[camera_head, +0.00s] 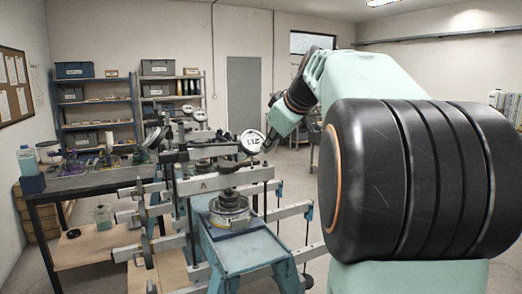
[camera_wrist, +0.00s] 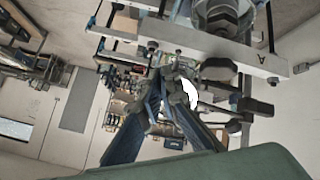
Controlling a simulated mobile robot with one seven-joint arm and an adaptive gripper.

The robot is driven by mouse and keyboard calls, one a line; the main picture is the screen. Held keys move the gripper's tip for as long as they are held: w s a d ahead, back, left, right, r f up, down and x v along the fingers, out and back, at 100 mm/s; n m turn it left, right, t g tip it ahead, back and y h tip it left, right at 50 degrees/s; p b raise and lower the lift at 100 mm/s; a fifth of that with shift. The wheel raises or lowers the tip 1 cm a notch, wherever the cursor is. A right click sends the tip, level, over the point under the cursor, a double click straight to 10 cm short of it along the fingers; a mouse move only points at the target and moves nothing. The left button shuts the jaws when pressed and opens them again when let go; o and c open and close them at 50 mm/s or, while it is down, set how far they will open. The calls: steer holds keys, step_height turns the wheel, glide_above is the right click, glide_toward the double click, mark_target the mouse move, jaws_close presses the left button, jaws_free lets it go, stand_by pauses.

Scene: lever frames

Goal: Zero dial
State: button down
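A round dial (camera_head: 251,141) with a white face and dark markings like digits stands at the upper right of the lever frame (camera_head: 225,182); its markings are too small to read surely. My gripper (camera_head: 268,137) is right beside the dial's right edge in the head view; whether they touch I cannot tell. In the wrist view my gripper's blue and dark fingers (camera_wrist: 172,85) reach up to a white curved edge (camera_wrist: 188,93), probably the dial's. The fingertips blend into dark parts there, so their gap and any grip are unclear.
The lever frame's pale beams and rods stick out on both sides above a blue stand (camera_head: 238,252). A dark workbench (camera_head: 95,182) with small items stands at left. Shelves (camera_head: 95,103) line the back wall beside a grey door (camera_head: 243,95). Floor is open behind the frame.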

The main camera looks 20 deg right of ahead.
steer(key=shift+w+d+f, duration=0.1)
steer(key=shift+w+d, duration=0.1)
steer(key=shift+d, duration=0.1)
steer(key=shift+w+d+p, duration=0.2)
steer(key=shift+d+p, duration=0.1)
steer(key=shift+p, duration=0.05)
stand_by(0.5)
steer(key=v, duration=0.6)
steer(key=shift+d+p, duration=0.3)
stand_by(0.4)
